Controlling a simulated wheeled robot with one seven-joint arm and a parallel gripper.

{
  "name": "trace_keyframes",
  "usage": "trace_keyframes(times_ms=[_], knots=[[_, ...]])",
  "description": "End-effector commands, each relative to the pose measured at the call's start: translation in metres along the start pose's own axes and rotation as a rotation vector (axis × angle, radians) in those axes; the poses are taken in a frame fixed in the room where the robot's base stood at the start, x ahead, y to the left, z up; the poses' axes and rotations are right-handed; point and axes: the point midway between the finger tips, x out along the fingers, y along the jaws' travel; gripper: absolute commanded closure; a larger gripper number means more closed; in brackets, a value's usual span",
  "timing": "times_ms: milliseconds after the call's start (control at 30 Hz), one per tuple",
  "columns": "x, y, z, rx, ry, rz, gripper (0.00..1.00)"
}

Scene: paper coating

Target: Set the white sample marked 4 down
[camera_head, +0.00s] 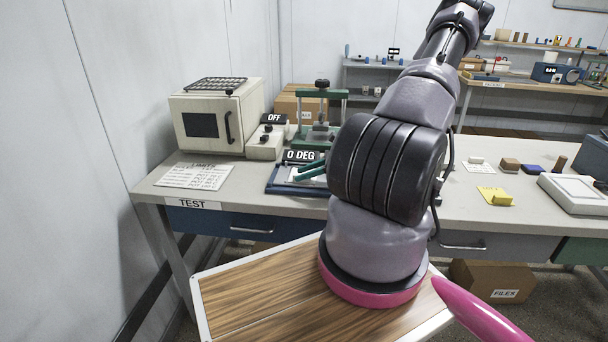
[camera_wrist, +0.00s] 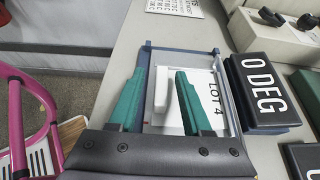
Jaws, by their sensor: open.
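The white sample (camera_wrist: 161,118) marked "LOT 4" lies flat inside the blue-framed tray (camera_wrist: 223,72) of the device that reads "0 DEG". It has a raised white block (camera_wrist: 161,88) that looks like a grip. My gripper (camera_wrist: 163,62) is open, with its green fingers on either side of this block and a gap on its right. Part of the sample is hidden behind the fingers and the gripper body. In the head view my gripper's green fingers (camera_head: 311,171) are over the same blue tray (camera_head: 282,188), and my arm hides much of the sample.
The "0 DEG" display (camera_wrist: 264,92) stands close to the right of the fingers. A white oven (camera_head: 215,115), an "OFF" box (camera_head: 265,142) and a green press (camera_head: 320,130) stand behind. A paper (camera_head: 195,176) lies left. A yellow sample (camera_head: 495,196) lies on the right bench.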

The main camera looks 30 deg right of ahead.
Motion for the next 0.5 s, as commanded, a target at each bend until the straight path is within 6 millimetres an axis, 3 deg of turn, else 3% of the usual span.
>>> trace_keyframes(times_ms=[500], knots=[[-0.099, -0.001, -0.001, 0.000, 0.003, -0.003, 0.51]])
